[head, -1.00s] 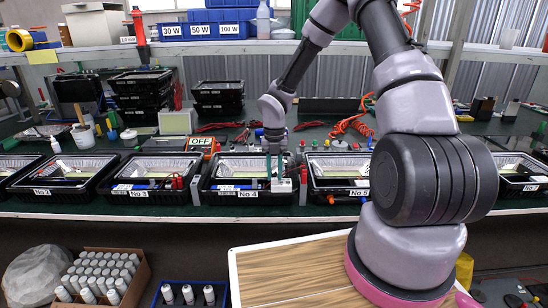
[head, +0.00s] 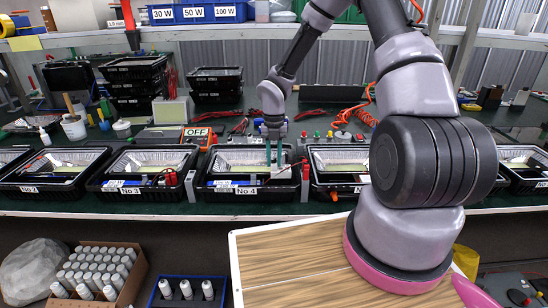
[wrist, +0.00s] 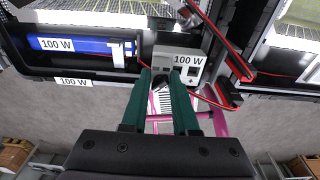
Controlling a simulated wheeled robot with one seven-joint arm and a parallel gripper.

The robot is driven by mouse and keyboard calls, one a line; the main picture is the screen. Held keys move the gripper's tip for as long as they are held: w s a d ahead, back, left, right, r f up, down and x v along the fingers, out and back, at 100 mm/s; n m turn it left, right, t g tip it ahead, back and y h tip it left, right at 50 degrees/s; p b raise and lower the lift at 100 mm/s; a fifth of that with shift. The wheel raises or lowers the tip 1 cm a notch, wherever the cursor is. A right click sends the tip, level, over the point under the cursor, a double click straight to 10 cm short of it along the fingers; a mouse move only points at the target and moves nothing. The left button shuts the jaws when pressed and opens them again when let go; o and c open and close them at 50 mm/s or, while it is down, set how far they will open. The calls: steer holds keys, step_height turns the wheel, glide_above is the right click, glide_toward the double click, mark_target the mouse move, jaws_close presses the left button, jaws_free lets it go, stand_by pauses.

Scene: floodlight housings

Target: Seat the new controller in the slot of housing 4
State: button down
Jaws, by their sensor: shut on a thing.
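Housing 4 (head: 248,197), a black open tray with a reflective inside and a "No 4" label, stands on the bench. My gripper (head: 273,160) points down over its right front part. In the wrist view, my gripper's green fingers (wrist: 167,88) are shut on the new controller (wrist: 186,58), a light grey box marked "100 W". The controller (head: 281,172) is at the housing's front right, beside a blue part marked "100 W" (wrist: 82,45). Its underside and the slot are hidden, so I cannot tell whether it is seated.
Red and black leads (wrist: 232,62) run close to the controller's right. Housing 3 (head: 122,187) stands left and another housing (head: 335,187) right, partly behind my arm. An "OFF" sign (head: 198,134) stands behind. A wooden-topped surface (head: 290,262) is in front.

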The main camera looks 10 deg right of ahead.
mark_target(274, 171)
steer(key=shift+f, duration=2.45)
steer(key=shift+f, duration=1.05)
steer(key=c, duration=0.6)
jaws_free()
steer(key=shift+r, duration=0.1)
steer(key=r, duration=0.3)
steer(key=w+r, duration=0.1)
steer(key=r, duration=0.6)
steer(key=shift+w+d+r, duration=0.15)
steer(key=shift+r, duration=0.1)
